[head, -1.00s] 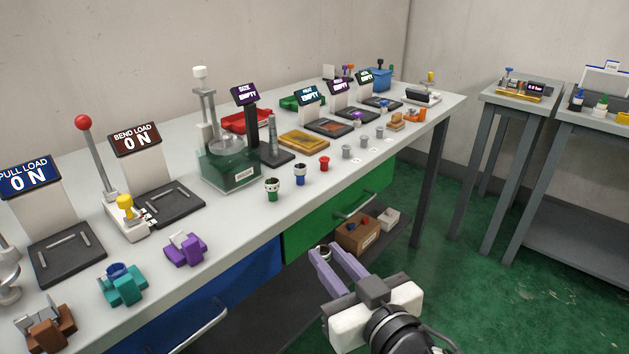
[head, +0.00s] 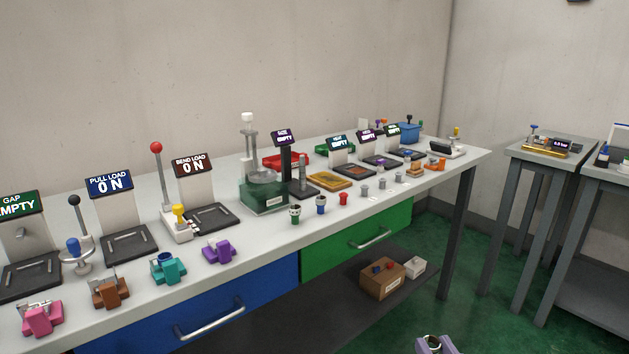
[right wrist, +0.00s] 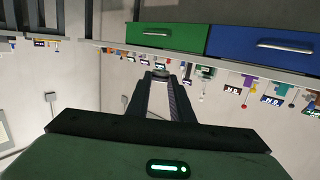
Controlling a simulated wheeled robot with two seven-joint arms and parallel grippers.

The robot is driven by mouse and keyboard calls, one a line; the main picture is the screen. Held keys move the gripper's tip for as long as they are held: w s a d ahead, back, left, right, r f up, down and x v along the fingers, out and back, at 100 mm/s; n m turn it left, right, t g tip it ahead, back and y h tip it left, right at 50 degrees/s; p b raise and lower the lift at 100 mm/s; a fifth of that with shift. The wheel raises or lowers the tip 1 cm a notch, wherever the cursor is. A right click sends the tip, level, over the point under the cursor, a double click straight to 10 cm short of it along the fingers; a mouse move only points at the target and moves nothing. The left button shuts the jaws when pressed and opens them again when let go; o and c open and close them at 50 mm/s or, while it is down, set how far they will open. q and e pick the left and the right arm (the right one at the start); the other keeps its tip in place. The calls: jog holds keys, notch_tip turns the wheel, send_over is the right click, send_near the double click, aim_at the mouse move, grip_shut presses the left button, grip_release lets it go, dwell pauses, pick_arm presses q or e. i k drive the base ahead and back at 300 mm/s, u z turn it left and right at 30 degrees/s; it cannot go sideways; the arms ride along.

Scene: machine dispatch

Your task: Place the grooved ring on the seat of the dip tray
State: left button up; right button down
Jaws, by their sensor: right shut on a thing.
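I cannot tell which tray is the dip tray; a yellow tray (head: 330,181) and a red tray (head: 285,161) are on the bench. My left gripper is not in view.
The long grey bench (head: 265,222) carries several machines with screens, coloured blocks and small cylinders along its front. A blue drawer (head: 250,290) and a green drawer (head: 335,256) are below. A brown box (head: 382,281) sits on the lower shelf.

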aim_at(262, 169)
jog(key=z, duration=1.8)
jog(key=i, duration=1.9)
jog(key=u, duration=4)
